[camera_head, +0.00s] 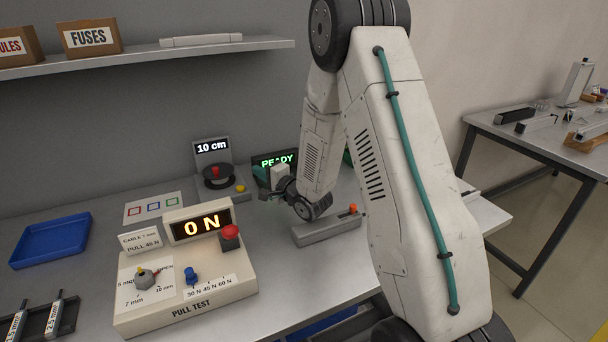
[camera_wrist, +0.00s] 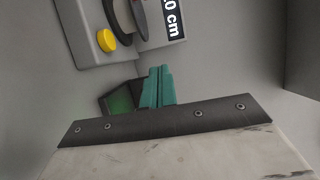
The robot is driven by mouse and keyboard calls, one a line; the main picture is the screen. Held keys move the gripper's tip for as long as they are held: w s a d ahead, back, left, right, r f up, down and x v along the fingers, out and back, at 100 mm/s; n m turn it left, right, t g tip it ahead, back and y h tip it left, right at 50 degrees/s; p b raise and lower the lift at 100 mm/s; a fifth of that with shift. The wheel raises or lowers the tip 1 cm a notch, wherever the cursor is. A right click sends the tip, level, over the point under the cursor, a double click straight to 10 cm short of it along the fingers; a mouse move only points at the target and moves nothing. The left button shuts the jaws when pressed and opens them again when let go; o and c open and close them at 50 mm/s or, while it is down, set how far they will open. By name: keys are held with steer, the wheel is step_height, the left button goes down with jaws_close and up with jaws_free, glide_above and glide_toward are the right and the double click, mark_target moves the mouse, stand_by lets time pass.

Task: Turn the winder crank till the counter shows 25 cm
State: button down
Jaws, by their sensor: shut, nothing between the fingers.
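The winder (camera_head: 226,180) stands at the back of the bench, with a dark round reel and a red crank knob (camera_head: 215,171) on it. Its counter (camera_head: 212,147) reads 10 cm. A yellow button (camera_head: 240,188) sits at its lower right. My gripper (camera_head: 265,196) is just right of the winder, apart from the crank, shut and empty. In the wrist view my teal fingers (camera_wrist: 158,87) are below the yellow button (camera_wrist: 106,40). Part of the counter (camera_wrist: 172,20) and reel (camera_wrist: 126,14) shows at the top edge; the red knob is out of that view.
A green READY display (camera_head: 275,161) stands right of the winder, partly behind my arm. The pull-test box (camera_head: 185,285), reading 0 N, is in front. A grey fixture with an orange knob (camera_head: 353,208) lies right. A blue tray (camera_head: 50,240) is at left.

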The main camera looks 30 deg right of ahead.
steer(key=v, duration=0.5)
steer(key=s+r+n+g+h, duration=0.5)
steer(key=s+r+n+g, duration=0.2)
steer(key=r, duration=0.2)
steer(key=s+a+r+n+g, duration=0.25)
steer(key=s+g, duration=0.25)
steer(key=s, duration=0.8)
steer(key=w+d+f+m+g, duration=0.1)
steer(key=w+d+f+m, duration=0.1)
steer(key=w+d+f, duration=0.15)
steer(key=m+t+y, duration=0.1)
steer(key=m+y, duration=0.6)
steer(key=m, duration=1.1)
glide_toward(219, 173)
step_height(219, 173, down, 5)
steer(key=shift+d+r, duration=0.1)
steer(key=shift+d, duration=0.05)
steer(key=w+a, duration=0.2)
steer(key=shift+a, duration=0.25)
steer(key=shift+w+a, duration=0.25)
steer(key=shift+w, duration=0.05)
